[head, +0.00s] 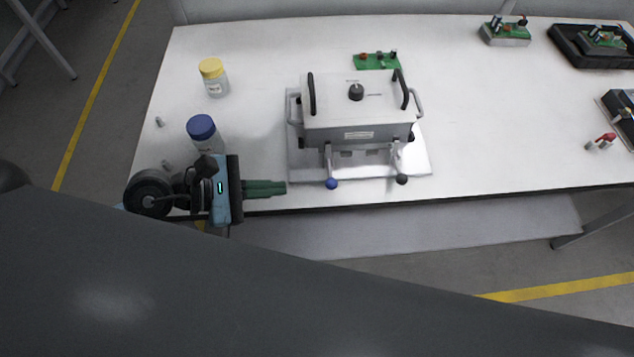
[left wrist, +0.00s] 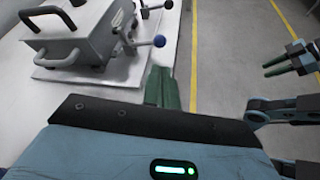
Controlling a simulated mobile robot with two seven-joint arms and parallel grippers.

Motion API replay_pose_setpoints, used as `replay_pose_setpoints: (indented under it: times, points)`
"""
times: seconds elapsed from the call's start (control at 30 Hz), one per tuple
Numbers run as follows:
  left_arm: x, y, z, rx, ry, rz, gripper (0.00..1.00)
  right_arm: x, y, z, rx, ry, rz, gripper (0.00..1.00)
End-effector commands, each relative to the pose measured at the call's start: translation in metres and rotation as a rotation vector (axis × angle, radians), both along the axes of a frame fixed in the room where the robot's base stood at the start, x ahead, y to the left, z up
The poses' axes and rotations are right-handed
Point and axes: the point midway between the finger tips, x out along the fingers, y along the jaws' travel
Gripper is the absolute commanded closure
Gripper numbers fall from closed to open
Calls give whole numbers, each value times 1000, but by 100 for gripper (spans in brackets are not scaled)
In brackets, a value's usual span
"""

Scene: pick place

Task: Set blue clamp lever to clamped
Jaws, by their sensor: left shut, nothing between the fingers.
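The clamp lever with the blue ball knob (head: 331,184) hangs at the front left of a grey box-shaped fixture (head: 358,122), its knob low near the table's front edge. A matching lever with a black knob (head: 402,180) is to its right. My left gripper (head: 284,187) is shut and empty, its green fingers pointing right, a short gap left of the blue knob. In the left wrist view the blue knob (left wrist: 159,41) shows just beyond the fingertips (left wrist: 161,70), apart from them. My right gripper (left wrist: 268,68) shows only at the right edge there; its opening is unclear.
A blue-lidded jar (head: 201,128) stands close behind my left gripper, and a yellow-lidded jar (head: 212,68) farther back. A green circuit board (head: 377,61) lies behind the fixture.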

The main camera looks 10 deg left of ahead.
Motion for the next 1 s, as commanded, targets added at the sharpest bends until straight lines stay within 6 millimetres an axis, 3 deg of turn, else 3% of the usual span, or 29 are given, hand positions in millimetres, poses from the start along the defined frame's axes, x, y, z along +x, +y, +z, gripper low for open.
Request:
replay_pose_setpoints:
  times: [0.2, 0.57, 0.73, 1.0]
  points:
    - [5, 7, -5, 117, -72, -39, 100, -1, 0, -2, 0, 3, 1, 67]
    - [6, 6, -5, 117, -73, -37, 100, 0, 1, -1, 2, 0, 0, 67]
    - [14, -6, -11, 113, -73, -36, 100, 2, 1, 2, 2, -5, 0, 67]
    - [35, -42, -30, 111, -72, -35, 100, 5, 1, 8, 2, -15, 0, 67]
